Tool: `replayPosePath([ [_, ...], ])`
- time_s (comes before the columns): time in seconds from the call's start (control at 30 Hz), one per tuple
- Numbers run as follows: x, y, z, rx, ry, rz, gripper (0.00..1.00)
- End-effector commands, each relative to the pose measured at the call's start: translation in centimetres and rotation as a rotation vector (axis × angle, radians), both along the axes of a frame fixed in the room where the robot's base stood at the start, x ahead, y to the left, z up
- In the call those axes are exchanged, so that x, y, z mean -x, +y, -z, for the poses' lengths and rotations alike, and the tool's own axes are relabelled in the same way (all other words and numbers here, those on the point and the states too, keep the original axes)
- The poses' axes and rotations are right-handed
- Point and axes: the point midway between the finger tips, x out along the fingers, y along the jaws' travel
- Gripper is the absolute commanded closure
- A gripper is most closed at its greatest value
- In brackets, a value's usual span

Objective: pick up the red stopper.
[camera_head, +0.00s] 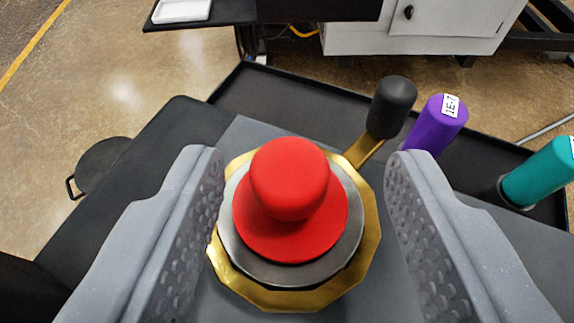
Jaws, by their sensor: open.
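The red stopper (290,180) has a round knob over a wider red base. It sits in a grey metal ring (290,272) inside a faceted gold collar (368,235) on a grey surface. A gold arm with a dark grey handle (392,106) reaches from the collar to the upper right. My gripper (305,185) is open, with one grey dimpled finger on each side of the stopper. There is a gap between the fingers and the red knob; the left finger is close to the gold collar's edge, and I cannot tell whether they touch.
A purple cylinder (437,122) with a white label and a teal cylinder (541,171) stand to the right on a dark tray (290,95). A white cabinet (445,28) and a dark table (265,12) are at the back. Open floor (130,85) lies at the left.

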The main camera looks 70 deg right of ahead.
Motion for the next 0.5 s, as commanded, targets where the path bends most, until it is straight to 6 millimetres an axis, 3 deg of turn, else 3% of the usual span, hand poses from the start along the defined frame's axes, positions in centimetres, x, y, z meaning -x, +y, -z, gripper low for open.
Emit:
replayPosePath([
  [0.3,-1.3,-3.4,2.1,-0.001,0.004,0.004,0.53],
  [0.5,-1.5,-3.9,2.3,0.000,0.003,0.001,0.53],
])
